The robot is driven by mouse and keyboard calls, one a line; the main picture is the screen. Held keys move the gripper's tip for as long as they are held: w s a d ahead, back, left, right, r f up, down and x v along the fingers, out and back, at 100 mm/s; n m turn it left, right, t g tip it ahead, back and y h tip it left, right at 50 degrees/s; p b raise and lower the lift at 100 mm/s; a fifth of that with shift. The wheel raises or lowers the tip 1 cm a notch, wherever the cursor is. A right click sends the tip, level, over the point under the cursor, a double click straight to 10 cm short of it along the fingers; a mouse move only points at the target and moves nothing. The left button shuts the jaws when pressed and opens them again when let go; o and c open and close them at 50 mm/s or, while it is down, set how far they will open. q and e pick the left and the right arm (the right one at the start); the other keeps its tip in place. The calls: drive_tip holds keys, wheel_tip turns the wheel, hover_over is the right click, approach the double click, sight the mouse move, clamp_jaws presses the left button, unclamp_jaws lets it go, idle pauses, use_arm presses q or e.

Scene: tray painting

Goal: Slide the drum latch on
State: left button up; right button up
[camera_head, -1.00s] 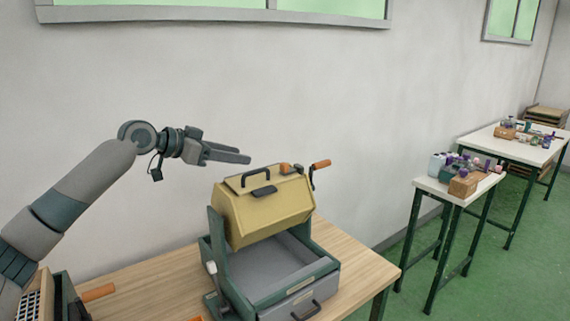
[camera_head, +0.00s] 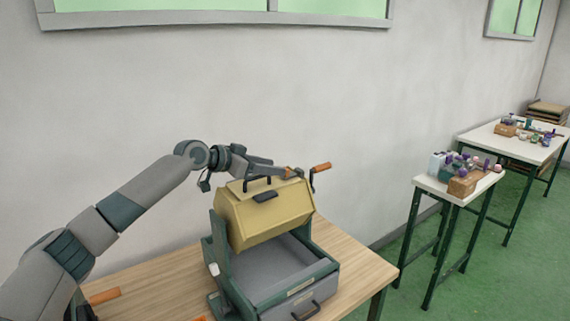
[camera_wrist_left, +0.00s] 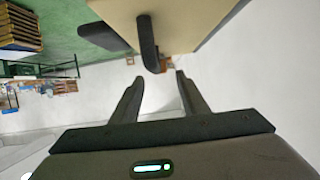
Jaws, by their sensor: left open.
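The yellow drum (camera_head: 262,219) sits in a green frame above a grey tray. Its upper side carries a black arched handle and a flat dark tab (camera_head: 265,196); which part is the latch I cannot tell. A small orange-brown piece (camera_head: 292,173) is at the drum's top right end. My left gripper (camera_head: 280,170) is above the drum's back edge, pointing right at that piece. In the left wrist view the gripper (camera_wrist_left: 158,80) is open and empty, with the black handle (camera_wrist_left: 148,45) and the orange-brown piece (camera_wrist_left: 167,66) beyond its tips. My right gripper is not in view.
A crank with an orange grip (camera_head: 321,167) stands at the drum's right end. The drawer (camera_head: 300,299) is under the drum. The wooden table (camera_head: 352,268) is clear to the right. Two white tables (camera_head: 428,186) with bottles stand farther right.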

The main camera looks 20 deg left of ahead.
sight(289, 172)
use_arm(q)
drive_tip(key=p+x, duration=0.1)
drive_tip(key=x, duration=0.5)
drive_tip(key=shift+p, duration=0.35)
drive_tip(key=shift+c, duration=0.6)
